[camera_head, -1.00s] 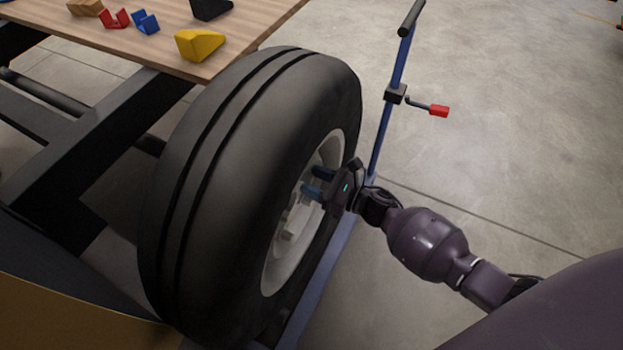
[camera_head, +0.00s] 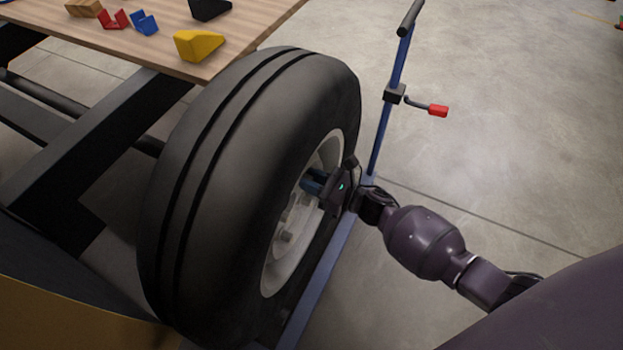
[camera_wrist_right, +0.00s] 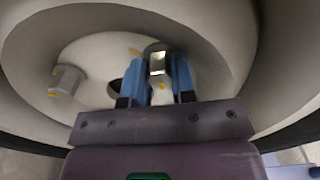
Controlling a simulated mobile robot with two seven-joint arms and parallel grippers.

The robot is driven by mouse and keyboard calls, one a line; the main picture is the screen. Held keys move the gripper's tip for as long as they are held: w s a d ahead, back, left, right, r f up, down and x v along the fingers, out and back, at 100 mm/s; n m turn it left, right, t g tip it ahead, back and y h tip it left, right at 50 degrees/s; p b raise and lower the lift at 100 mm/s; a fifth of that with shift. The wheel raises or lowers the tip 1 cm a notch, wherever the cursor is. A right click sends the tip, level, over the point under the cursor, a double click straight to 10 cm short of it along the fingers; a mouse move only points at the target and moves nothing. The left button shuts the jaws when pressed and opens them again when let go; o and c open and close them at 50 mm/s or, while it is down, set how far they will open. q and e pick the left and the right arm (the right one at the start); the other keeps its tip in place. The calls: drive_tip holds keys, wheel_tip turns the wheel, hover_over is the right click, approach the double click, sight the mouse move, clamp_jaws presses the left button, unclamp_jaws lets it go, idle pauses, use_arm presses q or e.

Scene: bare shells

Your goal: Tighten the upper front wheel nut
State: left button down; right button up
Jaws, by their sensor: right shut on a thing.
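The wheel's black tyre (camera_head: 235,180) stands upright at the side of the chassis, its pale rim (camera_head: 293,245) facing right. My right gripper (camera_head: 312,183) reaches in at the upper part of the rim. In the right wrist view its blue fingers (camera_wrist_right: 158,78) are shut on a metal wheel nut (camera_wrist_right: 158,62), one finger on each side. Another nut (camera_wrist_right: 66,82) with a yellow mark sits on the hub to the left, apart from the fingers. A dark hole (camera_wrist_right: 115,87) lies between them. In the head view the gripped nut is hidden by the fingers. My left gripper is not in view.
A blue stand (camera_head: 384,130) with a red-handled crank (camera_head: 437,110) rises just beyond the wheel. A wooden tabletop (camera_head: 130,50) at the upper left holds a yellow wedge (camera_head: 199,45) and several coloured blocks.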

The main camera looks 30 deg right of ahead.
drive_tip(key=m+p, duration=0.1)
drive_tip(key=m, duration=1.3)
drive_tip(key=shift+p, duration=0.35)
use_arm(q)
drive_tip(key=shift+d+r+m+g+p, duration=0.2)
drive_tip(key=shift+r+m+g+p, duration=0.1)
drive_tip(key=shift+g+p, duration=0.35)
use_arm(e)
drive_tip(key=m, duration=1)
drive_tip(key=shift+m, duration=0.3)
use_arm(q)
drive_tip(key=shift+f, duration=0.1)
